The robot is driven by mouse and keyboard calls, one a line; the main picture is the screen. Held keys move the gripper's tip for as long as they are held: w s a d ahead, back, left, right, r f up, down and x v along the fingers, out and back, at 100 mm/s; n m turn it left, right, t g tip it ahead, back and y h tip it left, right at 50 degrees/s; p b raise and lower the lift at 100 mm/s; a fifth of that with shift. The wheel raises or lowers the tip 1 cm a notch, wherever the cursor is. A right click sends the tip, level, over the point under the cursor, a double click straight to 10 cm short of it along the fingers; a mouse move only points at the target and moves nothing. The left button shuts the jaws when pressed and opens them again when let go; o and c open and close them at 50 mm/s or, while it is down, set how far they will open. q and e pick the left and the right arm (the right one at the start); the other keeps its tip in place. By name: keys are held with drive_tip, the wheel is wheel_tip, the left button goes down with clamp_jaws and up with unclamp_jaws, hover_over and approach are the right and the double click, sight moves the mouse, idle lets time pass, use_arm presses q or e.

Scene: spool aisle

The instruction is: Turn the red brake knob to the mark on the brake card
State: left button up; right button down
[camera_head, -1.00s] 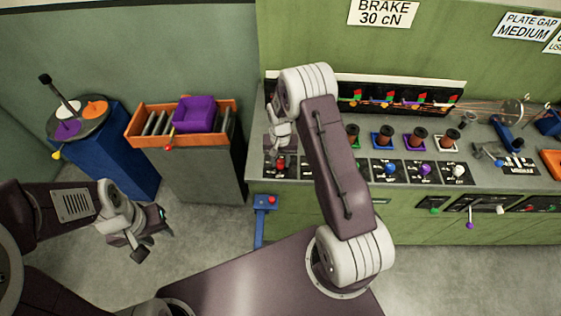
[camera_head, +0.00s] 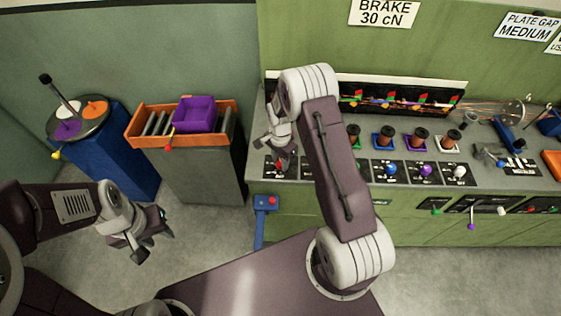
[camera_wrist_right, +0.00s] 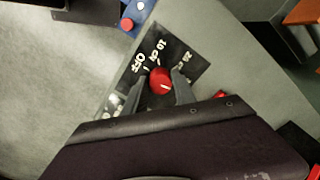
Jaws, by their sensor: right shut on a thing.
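The brake card (camera_head: 383,13) on the green back wall reads "BRAKE 30 cN". The red brake knob (camera_wrist_right: 160,81) sits on a black dial plate (camera_wrist_right: 184,53) with white marks; "OFF", "10 cN" and part of a "20" label can be read in the right wrist view. The knob has a short white line on its top. My right gripper (camera_wrist_right: 163,87) has one finger on each side of the knob and is shut on it. In the head view my right gripper (camera_head: 284,158) mostly covers the knob. My left gripper (camera_head: 142,244) hangs over the floor, away from the bench.
Several spools, one on a blue base (camera_head: 383,138), and coloured knobs (camera_head: 426,170) line the bench right of my right arm. A blue post with a red button (camera_head: 271,200) stands at the bench front. An orange-rimmed bin (camera_head: 140,140) holds a purple tray (camera_head: 195,113).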

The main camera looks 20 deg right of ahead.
sight(280, 162)
drive_tip(key=shift+m, duration=0.4)
drive_tip(key=c, duration=1)
unclamp_jaws()
wheel_tip(280, 162, up, 9)
drive_tip(key=shift+r+b, duration=0.1)
drive_tip(key=shift+b, duration=0.55)
